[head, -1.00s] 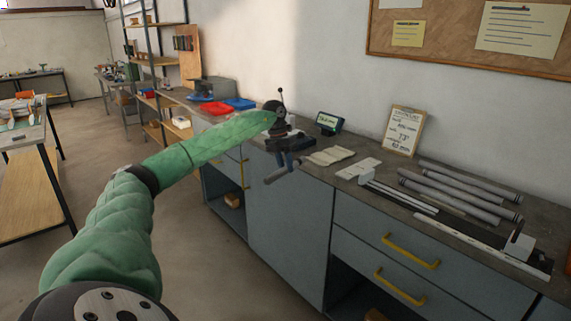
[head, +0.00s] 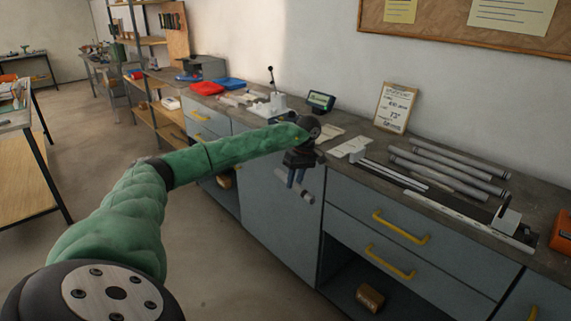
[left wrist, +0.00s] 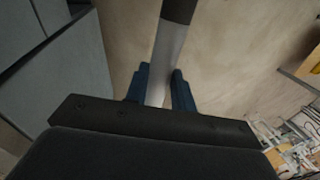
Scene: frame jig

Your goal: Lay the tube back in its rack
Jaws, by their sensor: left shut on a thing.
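My left gripper (head: 294,180) is shut on a grey tube (head: 306,191), in front of the bench's grey cabinet doors and below the benchtop edge. In the left wrist view the tube (left wrist: 172,48) runs up between the blue fingers (left wrist: 160,88), with a dark band at its upper end. Several similar grey tubes (head: 447,157) lie side by side on the benchtop at the right. Their rack is hard to make out under them. My right gripper is not in view.
A long rail fixture with an upright end block (head: 507,216) lies along the bench's front edge. A clipboard (head: 396,107) and a small display (head: 320,101) stand behind. An orange box (head: 562,232) is at the far right. Yellow drawer handles (head: 400,228) stick out below.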

